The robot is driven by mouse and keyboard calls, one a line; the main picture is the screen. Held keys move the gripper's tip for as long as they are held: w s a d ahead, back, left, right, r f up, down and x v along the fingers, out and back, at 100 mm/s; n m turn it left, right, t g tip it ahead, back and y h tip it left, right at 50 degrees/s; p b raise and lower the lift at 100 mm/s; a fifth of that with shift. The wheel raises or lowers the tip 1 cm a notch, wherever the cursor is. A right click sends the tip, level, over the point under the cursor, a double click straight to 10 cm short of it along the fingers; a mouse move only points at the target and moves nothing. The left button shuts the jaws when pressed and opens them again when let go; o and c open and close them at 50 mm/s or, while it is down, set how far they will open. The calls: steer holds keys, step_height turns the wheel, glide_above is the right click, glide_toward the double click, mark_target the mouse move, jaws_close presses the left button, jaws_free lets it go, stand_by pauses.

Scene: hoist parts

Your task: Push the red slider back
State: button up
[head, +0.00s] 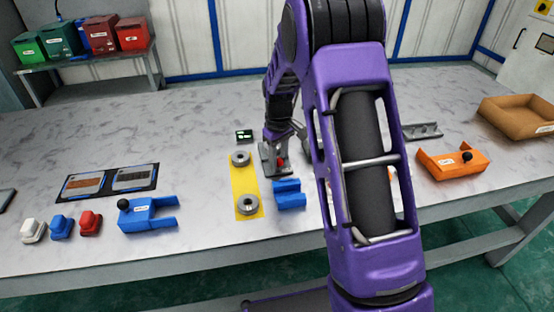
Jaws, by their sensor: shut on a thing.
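The red slider (281,162) shows only as a small red patch in the head view, near the middle of the table. It sits at a grey metal plate or rail (268,168). My gripper (282,157) is down at this spot and shut on the red slider. My purple arm comes over from the right and hides much of the area to the right of it. The slider's full shape and how far along it sits cannot be made out.
A blue block (289,195) stands just in front of the gripper. A yellow strip (243,180) with two grey rings lies to the left. A blue bracket (148,213) is farther left. An orange bracket (452,163) and a brown tray (519,116) are at the right.

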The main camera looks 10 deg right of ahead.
steer(key=shift+w, duration=0.7)
stand_by(1.1)
steer(key=o, duration=0.9)
steer(key=shift+o, duration=0.2)
steer(key=shift+r+p, duration=2.55)
steer(key=shift+r, duration=0.95)
